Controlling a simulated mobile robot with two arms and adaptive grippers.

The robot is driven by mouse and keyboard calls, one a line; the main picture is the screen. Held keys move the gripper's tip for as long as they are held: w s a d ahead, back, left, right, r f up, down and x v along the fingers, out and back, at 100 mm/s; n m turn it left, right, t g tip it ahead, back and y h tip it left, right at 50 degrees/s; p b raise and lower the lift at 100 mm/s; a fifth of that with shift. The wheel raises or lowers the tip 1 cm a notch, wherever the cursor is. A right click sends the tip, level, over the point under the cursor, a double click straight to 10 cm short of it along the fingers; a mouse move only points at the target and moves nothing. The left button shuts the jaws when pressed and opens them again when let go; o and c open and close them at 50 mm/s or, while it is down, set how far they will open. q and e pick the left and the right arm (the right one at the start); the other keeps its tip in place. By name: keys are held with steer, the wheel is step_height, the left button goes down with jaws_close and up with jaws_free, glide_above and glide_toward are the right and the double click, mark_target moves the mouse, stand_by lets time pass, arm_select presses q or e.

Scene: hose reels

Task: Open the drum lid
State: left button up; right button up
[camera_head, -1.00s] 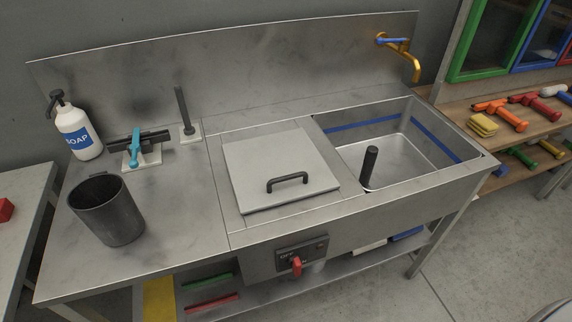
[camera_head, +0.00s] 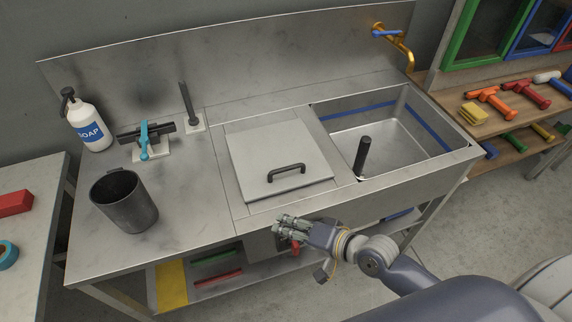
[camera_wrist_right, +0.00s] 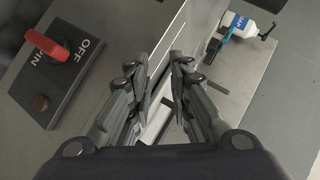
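The drum lid (camera_head: 258,160) is a flat grey square plate set in the steel counter, lying closed. Its black bar handle (camera_head: 286,170) stands near its front edge. My right gripper (camera_head: 280,224) is in front of the counter's front edge, below and apart from the handle, pointing left. In the right wrist view the right gripper's fingers (camera_wrist_right: 162,90) are spread with a gap between them and hold nothing. My left gripper does not show.
A switch panel with a red knob (camera_wrist_right: 48,45) is on the counter front beside my right gripper. A sink (camera_head: 400,135) lies right of the lid.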

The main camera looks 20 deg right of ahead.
mark_target(286, 169)
steer(key=w+d+r+m+t, duration=0.1)
steer(key=w+d+m, duration=0.1)
steer(key=d, duration=0.1)
steer(key=w+d+r+m+t, duration=0.1)
steer(key=w+d+m+t, duration=0.1)
steer(key=w+d+m, duration=0.1)
steer(key=w+d+r+m+t+h, duration=0.1)
steer(key=w+d+m, duration=0.1)
steer(key=d+m, duration=0.1)
steer(key=shift+w+t, duration=0.15)
steer(key=shift+t, duration=0.15)
steer(key=shift+w+r, duration=0.1)
steer(key=shift+w, duration=0.2)
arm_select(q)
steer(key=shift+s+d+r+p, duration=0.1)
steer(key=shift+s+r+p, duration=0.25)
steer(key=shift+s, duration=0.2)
arm_select(e)
steer(key=x, duration=1)
steer(key=shift+a, duration=0.1)
steer(key=shift+s, duration=0.1)
jaws_close()
